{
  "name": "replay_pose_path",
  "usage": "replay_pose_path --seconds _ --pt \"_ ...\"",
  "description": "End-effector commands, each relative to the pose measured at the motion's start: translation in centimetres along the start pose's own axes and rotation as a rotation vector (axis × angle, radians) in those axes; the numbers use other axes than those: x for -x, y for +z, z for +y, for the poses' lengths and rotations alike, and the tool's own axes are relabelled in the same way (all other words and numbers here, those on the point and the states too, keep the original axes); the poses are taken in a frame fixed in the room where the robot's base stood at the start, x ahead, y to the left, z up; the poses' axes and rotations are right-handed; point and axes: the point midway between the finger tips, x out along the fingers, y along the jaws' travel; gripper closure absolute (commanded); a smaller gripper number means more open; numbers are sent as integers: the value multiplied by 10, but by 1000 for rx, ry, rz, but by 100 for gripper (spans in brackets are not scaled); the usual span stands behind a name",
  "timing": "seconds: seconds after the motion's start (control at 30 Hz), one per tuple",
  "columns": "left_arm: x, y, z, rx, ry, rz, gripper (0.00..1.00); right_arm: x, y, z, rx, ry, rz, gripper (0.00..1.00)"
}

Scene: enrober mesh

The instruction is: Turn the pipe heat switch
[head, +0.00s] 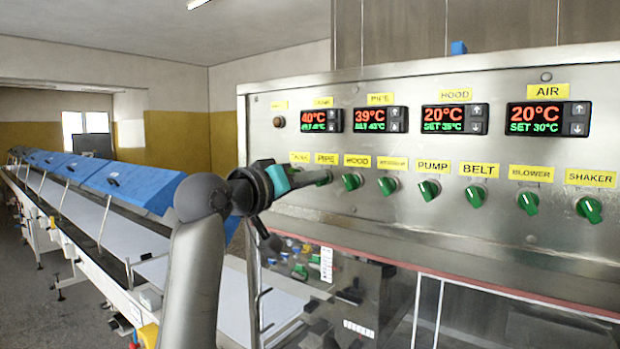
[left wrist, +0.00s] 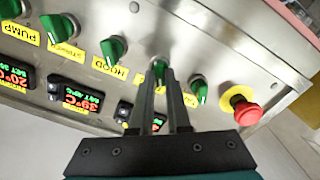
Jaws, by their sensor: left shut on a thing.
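The green pipe heat switch (left wrist: 159,70) sits on the steel control panel. In the left wrist view it lies between the tips of my left gripper (left wrist: 160,80), which is shut on it. In the head view my left gripper (head: 322,178) reaches the panel just below the yellow PIPE label (head: 326,158) and hides most of that switch. The pipe display (head: 380,119) reads 39°C. My right gripper is not in view.
The green hood switch (head: 352,181) is close on the right, with several more switches beyond it. The tank switch (left wrist: 198,90) and a red emergency button (left wrist: 248,113) are on the other side. A conveyor with blue covers (head: 130,182) runs along the left.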

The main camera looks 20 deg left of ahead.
Motion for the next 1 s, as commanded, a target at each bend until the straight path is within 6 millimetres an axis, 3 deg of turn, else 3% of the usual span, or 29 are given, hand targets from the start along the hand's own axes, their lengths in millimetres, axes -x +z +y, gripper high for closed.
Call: replay_pose_path --seconds 0.13,0.17,0.4,0.77,1.0 --pt "0 2 -1 4 -1 -5 100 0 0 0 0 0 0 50" --pt "0 2 -1 4 -1 -5 82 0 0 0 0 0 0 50" --pt "0 1 0 2 0 -3 55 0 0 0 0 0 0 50" --pt "5 0 -1 0 0 0 55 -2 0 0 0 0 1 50" --pt "41 1 -2 -4 -1 3 55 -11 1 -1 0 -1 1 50"
